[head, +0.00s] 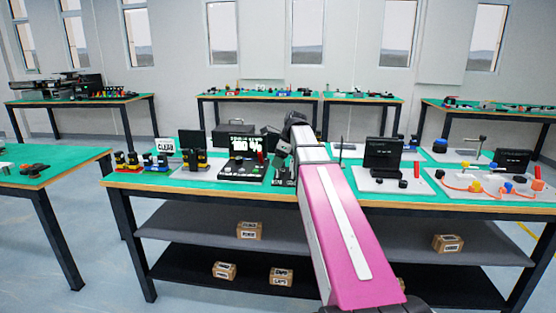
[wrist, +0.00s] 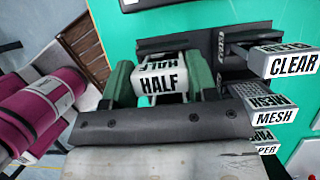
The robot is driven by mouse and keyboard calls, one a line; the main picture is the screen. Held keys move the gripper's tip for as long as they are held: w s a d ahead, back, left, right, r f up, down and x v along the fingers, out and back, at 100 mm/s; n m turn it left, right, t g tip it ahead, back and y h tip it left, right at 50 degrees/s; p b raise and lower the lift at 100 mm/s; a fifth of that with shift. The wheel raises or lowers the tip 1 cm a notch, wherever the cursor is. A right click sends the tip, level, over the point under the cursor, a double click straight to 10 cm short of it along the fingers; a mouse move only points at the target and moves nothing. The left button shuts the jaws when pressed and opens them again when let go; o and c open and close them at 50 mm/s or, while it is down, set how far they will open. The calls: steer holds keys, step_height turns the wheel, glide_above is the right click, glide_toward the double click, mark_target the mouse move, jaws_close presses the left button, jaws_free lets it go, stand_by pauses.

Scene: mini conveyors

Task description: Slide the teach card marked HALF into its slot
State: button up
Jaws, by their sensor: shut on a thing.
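The teach card marked HALF (wrist: 160,83) is a white block with black letters in the middle of the wrist view. My gripper (wrist: 161,78) is shut on it, with a green finger on each side. A dark holder (wrist: 188,43) lies just beyond the card; I cannot tell whether the card touches it or sits in a slot. The card cannot be made out there.
Cards marked CLEAR (wrist: 292,65) and MESH (wrist: 275,118), and a partly hidden PAPER card (wrist: 266,149), stick out to the right of my gripper. A black screen (head: 383,155) on a pale base stands right of my arm. Cardboard boxes (head: 249,231) sit on the shelves below.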

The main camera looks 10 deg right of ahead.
steer(key=shift+f, duration=0.25)
steer(key=o, duration=1.1)
steer(key=shift+c, duration=0.2)
steer(key=v, duration=1)
steer(key=shift+r, duration=0.4)
steer(key=shift+s+d, duration=0.1)
